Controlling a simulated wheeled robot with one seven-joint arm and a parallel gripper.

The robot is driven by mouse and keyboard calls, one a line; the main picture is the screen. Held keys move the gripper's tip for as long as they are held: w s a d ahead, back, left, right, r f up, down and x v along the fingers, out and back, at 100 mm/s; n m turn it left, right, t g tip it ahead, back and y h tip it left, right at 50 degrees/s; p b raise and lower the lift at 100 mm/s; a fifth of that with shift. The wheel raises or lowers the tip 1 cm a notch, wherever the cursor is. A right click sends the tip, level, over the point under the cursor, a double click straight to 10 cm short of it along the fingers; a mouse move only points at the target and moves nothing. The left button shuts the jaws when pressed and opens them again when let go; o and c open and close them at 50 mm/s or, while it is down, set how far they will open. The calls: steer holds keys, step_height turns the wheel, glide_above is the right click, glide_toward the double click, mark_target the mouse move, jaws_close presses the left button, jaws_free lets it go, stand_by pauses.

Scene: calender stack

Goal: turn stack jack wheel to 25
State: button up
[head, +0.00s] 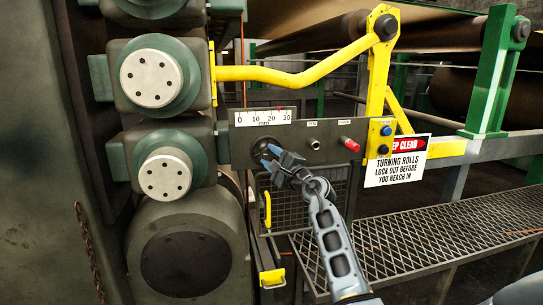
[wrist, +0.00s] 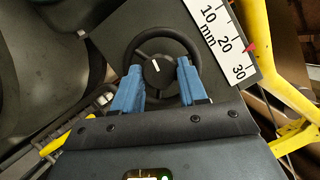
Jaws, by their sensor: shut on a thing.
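The stack jack wheel (wrist: 165,33) is a round black handwheel with a dark hub. A white line on its hub points up and slightly left in the wrist view. In the head view the wheel (head: 256,147) sits on the grey panel, partly hidden by my fingers. My gripper (wrist: 158,82) has its blue fingers shut on the wheel, one at each side of the rim. The gripper also shows in the head view (head: 269,156). Above the wheel is a white mm scale (head: 262,117). Its red pointer (head: 279,108) stands about midway between 20 and 30, near 25.
A red button (head: 348,144) and a small switch (head: 315,144) are on the panel to the right. A yellow bent arm (head: 300,74) passes above. A warning sign (head: 397,160) hangs at the right. Large roll ends (head: 154,78) stand at the left.

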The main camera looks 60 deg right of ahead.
steer(key=shift+n, duration=0.7)
steer(key=shift+n+y+p, duration=0.3)
steer(key=o, duration=1.1)
steer(key=shift+c, duration=0.2)
steer(key=r+v, duration=0.1)
steer(key=v, duration=0.6)
steer(key=shift+s+a+f+b, duration=0.25)
steer(key=shift+s+f+b, duration=0.05)
steer(key=shift+f+b, duration=0.05)
